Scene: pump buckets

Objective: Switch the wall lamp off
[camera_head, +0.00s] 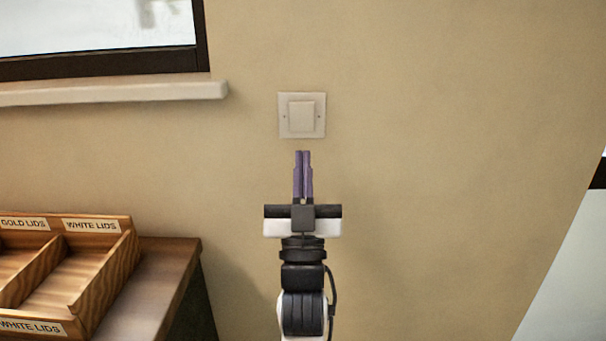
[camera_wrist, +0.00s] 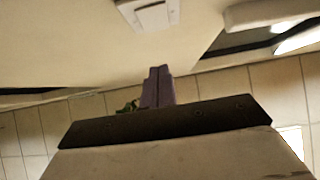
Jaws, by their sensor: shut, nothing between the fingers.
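A square light switch (camera_head: 302,115) with a pale plate and a raised middle button is on the beige wall. It also shows at the top of the wrist view (camera_wrist: 150,12). My gripper (camera_head: 303,153) is shut and empty, its two purple fingers together and pointing at the wall. In the head view the fingertips show just below the switch plate; I cannot tell how far they are from the wall. The fingers also show in the wrist view (camera_wrist: 158,72), apart from the switch. No wall lamp is in view.
A window (camera_head: 100,30) with a pale sill (camera_head: 115,92) is at the upper left. A wooden tray (camera_head: 128,262) with compartments labelled for gold and white lids stands on a brown table (camera_head: 178,262) at the lower left. The wall around the switch is bare.

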